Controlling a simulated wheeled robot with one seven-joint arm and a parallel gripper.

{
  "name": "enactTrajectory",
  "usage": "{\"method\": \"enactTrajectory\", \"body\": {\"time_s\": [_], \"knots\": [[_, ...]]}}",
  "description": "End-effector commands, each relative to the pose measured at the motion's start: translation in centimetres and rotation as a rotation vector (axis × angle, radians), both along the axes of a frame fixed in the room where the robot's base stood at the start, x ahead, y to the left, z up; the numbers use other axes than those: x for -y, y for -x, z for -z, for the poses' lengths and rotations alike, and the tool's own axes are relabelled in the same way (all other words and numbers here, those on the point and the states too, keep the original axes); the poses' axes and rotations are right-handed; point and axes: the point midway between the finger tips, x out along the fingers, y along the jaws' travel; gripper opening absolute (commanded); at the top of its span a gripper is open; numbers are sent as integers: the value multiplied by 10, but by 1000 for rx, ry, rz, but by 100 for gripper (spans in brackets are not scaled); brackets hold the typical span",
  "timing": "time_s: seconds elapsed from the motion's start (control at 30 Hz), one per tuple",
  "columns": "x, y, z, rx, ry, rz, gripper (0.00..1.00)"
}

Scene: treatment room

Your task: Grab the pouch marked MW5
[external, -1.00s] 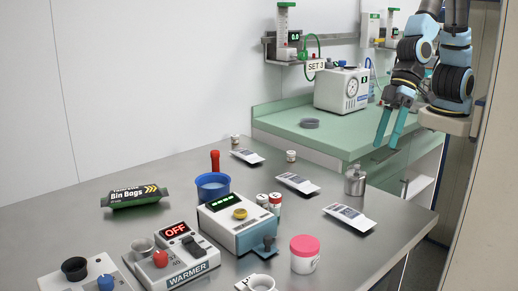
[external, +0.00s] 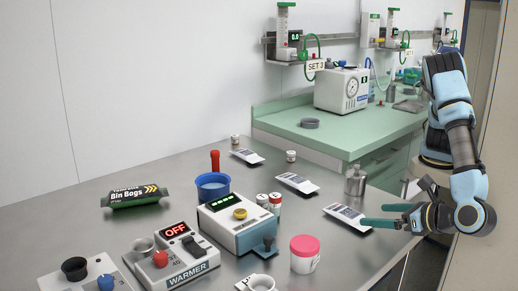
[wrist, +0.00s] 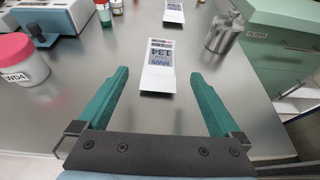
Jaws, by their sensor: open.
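The pouch (external: 345,213) is a flat white packet with a grey printed label, lying on the steel table near its right edge. In the wrist view its label on the pouch (wrist: 159,62) reads MW5 and 134. My gripper (external: 373,214) is open and empty, its teal fingers pointing left at the pouch's near end. In the wrist view the pouch's near end shows between the fingertips of my gripper (wrist: 159,74), with a gap on each side. The height of the fingers above the table is hard to tell.
A metal bottle (external: 355,182) stands just behind the pouch, right of it in the wrist view. A pink-lidded jar (external: 304,254) stands to the left. Other pouches (external: 297,183) (external: 247,156) lie farther back.

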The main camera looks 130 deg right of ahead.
Motion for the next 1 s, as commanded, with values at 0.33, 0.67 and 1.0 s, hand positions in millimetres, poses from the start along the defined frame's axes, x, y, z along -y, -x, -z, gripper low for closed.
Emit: {"method": "enactTrajectory", "body": {"time_s": [0.33, 0.67, 1.0], "knots": [[36, 6, 13, 5, 6, 26, 100], [64, 6, 23, 6, 5, 25, 100], [100, 6, 38, 5, 4, 23, 100]]}}
